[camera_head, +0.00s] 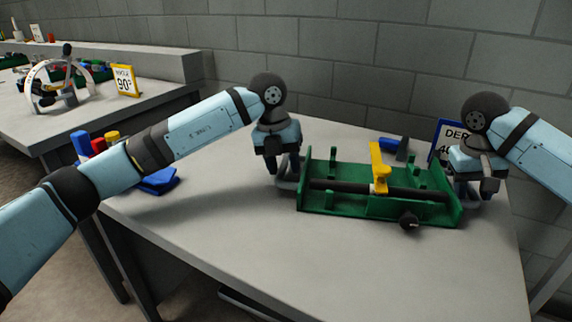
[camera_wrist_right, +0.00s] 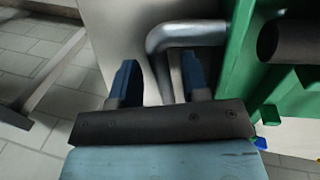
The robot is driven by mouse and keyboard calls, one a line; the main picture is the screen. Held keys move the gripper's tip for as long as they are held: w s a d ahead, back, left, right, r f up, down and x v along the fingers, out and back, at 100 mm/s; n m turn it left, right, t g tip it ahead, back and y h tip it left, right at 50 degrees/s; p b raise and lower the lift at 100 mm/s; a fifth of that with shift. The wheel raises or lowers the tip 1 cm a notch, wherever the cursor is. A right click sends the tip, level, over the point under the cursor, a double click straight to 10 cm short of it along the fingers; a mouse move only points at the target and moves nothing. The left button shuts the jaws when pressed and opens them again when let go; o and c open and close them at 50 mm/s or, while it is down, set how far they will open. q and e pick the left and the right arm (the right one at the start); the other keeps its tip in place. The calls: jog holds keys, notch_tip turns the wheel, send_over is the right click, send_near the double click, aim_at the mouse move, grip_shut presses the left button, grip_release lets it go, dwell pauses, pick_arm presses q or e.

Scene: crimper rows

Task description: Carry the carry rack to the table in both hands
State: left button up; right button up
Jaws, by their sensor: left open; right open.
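The green carry rack (camera_head: 340,200) sits on the grey table, with a black bar (camera_head: 340,187) and a yellow piece (camera_head: 379,165) in it. It shows a grey handle at each end. My left gripper (camera_head: 284,180) is open at the handle on the rack's left end; whether the fingers straddle it is hard to tell. My right gripper (camera_head: 477,192) is open at the right end. In the right wrist view, the bent grey handle (camera_wrist_right: 188,36) runs down between the open blue fingers (camera_wrist_right: 160,78), beside the rack's green wall (camera_wrist_right: 238,45).
The table (camera_head: 240,245) is clear in front of the rack. Blue, red and yellow items (camera_head: 97,146) stand at its left edge. A blue-framed sign (camera_head: 447,135) stands behind the right end. Another table (camera_head: 130,107), with a yellow-framed 90° sign (camera_head: 125,80), is at the back left.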

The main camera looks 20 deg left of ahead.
notch_tip(320, 180, up, 42)
jog(key=a+p, duration=0.2)
jog(key=p, duration=2.8)
jog(key=shift+a, duration=0.2)
jog(key=shift+s+f, duration=0.1)
jog(key=shift+s, duration=0.05)
